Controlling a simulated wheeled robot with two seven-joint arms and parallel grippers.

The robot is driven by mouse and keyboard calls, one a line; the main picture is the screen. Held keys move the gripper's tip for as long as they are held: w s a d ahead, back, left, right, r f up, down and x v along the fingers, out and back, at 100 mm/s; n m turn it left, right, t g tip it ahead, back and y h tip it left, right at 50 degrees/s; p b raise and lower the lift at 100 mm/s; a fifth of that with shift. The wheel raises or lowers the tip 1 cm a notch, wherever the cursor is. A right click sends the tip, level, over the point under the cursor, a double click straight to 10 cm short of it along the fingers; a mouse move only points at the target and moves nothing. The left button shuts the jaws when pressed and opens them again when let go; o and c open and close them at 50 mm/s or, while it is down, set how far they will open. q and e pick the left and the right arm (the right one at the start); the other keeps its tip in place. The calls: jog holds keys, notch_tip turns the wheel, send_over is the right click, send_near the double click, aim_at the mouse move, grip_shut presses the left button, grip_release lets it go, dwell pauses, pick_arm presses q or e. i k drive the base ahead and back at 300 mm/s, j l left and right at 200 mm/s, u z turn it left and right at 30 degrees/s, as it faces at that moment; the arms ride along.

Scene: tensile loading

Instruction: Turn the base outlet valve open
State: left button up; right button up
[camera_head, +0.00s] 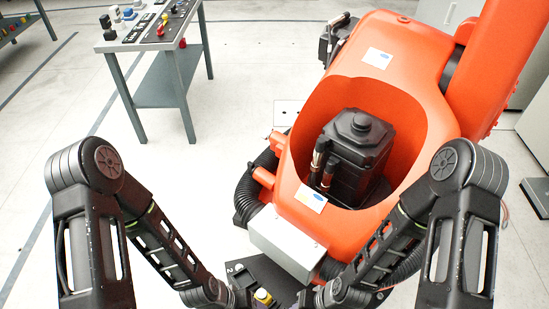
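A small part with a yellow top (263,296) sits at the bottom edge of the head view, on a dark plate in front of the orange machine; it may be the base outlet valve, but it is too small and cut off to be sure. My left gripper (238,299) is just left of this part, low in the picture. My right gripper (308,299) is to its right. Both grippers are small, dark and partly cut off by the bottom edge. I cannot tell whether their fingers are open, or whether either touches the part.
The big orange machine (400,55) fills the centre and right, with a black motor unit (360,150) in its opening. A grey box (287,238) and a black corrugated hose (246,196) are at its front. A tool table (155,42) stands back left. Floor between is clear.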

aim_at(266, 135)
jog(key=z, duration=0.3)
jog(key=i+j+z, duration=0.1)
jog(key=j+z, duration=0.85)
jog(key=j, duration=0.6)
jog(key=k+j+z, duration=0.1)
jog(key=j, duration=0.35)
jog(key=k+j, duration=0.1)
jog(key=j, duration=0.35)
jog(key=k+j+z, duration=0.1)
jog(key=j, duration=0.3)
jog(key=k+j, duration=0.1)
jog(key=j, duration=0.35)
